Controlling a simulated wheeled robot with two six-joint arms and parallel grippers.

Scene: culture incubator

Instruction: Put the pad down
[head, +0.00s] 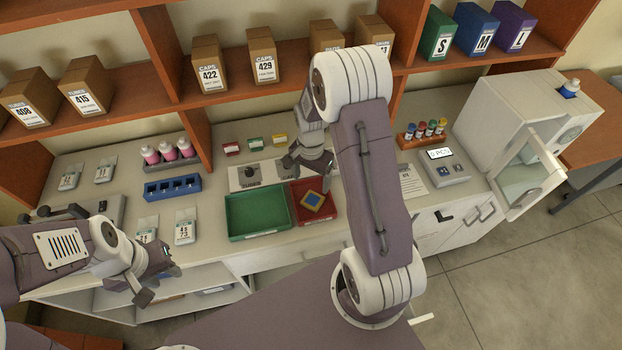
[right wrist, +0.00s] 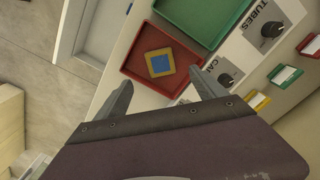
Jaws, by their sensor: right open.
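The pad, a yellow square with a blue centre (head: 313,201), lies flat in the red tray (head: 297,212). In the right wrist view the pad (right wrist: 160,62) sits near the middle of the red tray (right wrist: 135,68), clear of my fingers. My right gripper (right wrist: 162,92) is open and empty, with its fingertips apart near the tray's edge. In the head view the right gripper (head: 309,172) is above the back of the red tray, partly hidden by my arm. My left gripper (head: 157,284) is in front of the counter at the left; its jaws look apart and empty.
A green tray (head: 257,213) stands left of the red one. A blue rack (head: 172,187), pink-filled bottles (head: 168,151) and small packets (head: 185,230) are further left. A tube rack (head: 421,135) and an incubator with its door open (head: 528,180) are at the right.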

